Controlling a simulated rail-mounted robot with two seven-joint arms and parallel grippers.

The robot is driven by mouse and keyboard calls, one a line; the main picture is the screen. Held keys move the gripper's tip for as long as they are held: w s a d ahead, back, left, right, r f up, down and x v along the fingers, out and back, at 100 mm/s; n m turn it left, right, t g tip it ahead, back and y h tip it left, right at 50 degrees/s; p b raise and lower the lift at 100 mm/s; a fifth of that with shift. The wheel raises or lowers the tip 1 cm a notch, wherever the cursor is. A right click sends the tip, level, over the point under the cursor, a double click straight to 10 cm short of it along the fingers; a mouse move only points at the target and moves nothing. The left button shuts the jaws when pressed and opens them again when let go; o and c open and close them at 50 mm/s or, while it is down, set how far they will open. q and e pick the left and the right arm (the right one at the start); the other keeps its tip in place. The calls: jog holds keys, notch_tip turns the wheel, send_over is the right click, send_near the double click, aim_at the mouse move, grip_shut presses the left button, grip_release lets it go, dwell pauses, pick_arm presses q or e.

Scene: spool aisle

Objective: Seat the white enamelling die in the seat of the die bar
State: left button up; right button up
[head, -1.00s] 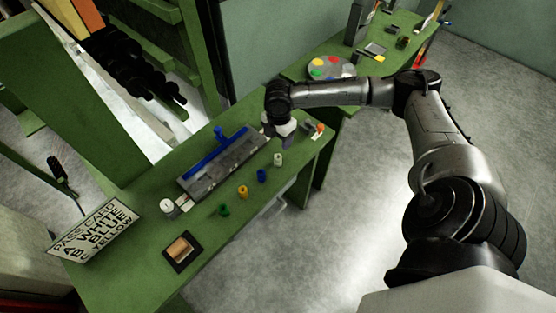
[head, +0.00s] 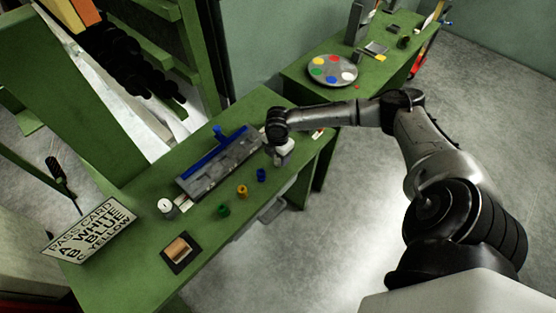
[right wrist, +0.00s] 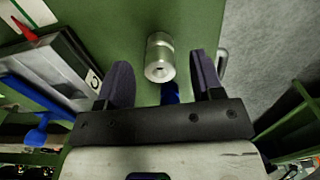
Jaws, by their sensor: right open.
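The white enamelling die (right wrist: 158,57) shows in the right wrist view as a pale cylinder with a small hole in its end face. In the head view my right gripper hides it. My right gripper (head: 281,157) is open above the green bench, beside the right end of the die bar. In the right wrist view its two dark fingers stand either side of the die, with gaps on both sides. The die bar (head: 212,175) is a long grey block with a blue part along its back. Its seats are too small to tell apart. My left gripper is not seen.
Blue (head: 261,175), yellow (head: 242,190) and green (head: 223,210) dies stand in a row in front of the bar. A white-topped cylinder (head: 166,206) stands at its left end. A pass card (head: 92,230) and dark tray (head: 181,252) lie further left.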

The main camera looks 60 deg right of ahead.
notch_tip(320, 180, down, 2)
jog(key=shift+c, duration=0.3)
jog(key=c, duration=0.9)
